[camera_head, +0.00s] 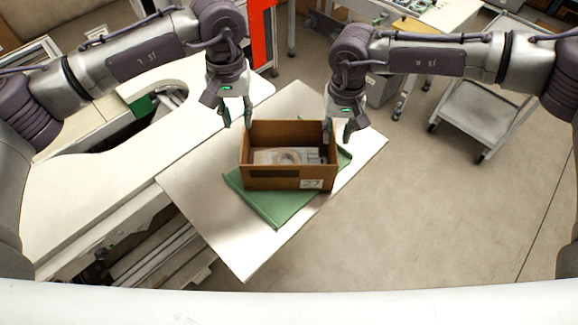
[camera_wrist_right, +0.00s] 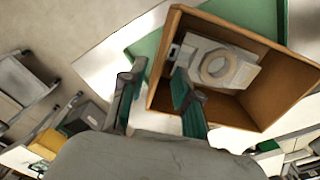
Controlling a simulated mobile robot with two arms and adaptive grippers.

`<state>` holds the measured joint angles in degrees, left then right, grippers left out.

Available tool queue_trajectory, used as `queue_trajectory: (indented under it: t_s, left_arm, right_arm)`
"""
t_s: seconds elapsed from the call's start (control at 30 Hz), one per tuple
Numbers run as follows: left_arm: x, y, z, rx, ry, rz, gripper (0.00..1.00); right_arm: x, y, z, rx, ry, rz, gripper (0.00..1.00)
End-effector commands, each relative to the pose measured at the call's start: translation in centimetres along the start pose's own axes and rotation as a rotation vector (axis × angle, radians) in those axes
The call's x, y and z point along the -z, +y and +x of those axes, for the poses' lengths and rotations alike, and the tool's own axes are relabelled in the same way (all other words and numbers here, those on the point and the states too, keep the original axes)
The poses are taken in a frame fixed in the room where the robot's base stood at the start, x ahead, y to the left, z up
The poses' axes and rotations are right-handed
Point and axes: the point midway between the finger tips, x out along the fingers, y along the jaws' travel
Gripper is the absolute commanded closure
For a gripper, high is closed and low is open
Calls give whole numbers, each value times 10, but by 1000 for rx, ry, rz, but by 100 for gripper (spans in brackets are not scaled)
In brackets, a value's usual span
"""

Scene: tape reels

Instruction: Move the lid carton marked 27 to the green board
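The open brown carton (camera_head: 262,181) has a white label reading 27 on its front wall and light grey parts inside, one with a ring shape. It appears to sit upright on the green board (camera_head: 277,210), which shows at its left, front and right. The carton also shows in the right wrist view (camera_wrist_right: 284,86). My left gripper (camera_head: 237,120) is open at the carton's back left corner. My right gripper (camera_head: 341,132) is open at the right wall; in the right wrist view one finger is outside the wall and one over the inside, with a gap between.
The board lies on a white table (camera_head: 200,178) with bare surface around it. A white curved worktop (camera_head: 80,200) is on the left. A grey cart (camera_head: 482,110) stands at the back right, with open floor in front of it.

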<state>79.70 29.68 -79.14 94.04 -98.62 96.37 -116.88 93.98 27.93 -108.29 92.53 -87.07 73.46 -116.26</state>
Motion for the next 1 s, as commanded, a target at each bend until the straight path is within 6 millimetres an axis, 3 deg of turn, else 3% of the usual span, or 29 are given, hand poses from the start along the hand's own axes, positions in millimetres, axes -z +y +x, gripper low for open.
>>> queue_trajectory:
  t_s: [0.1,0.33,1.0]
  left_arm:
    - [0,0,0,0,0,0,69]
    - [0,0,1,0,0,0,69]
    - [0,0,0,0,0,0,69]
  right_arm:
    - [1,0,-26,1,3,0,69]
    - [0,0,-58,0,1,0,69]
    - [0,0,-65,0,0,-1,69]
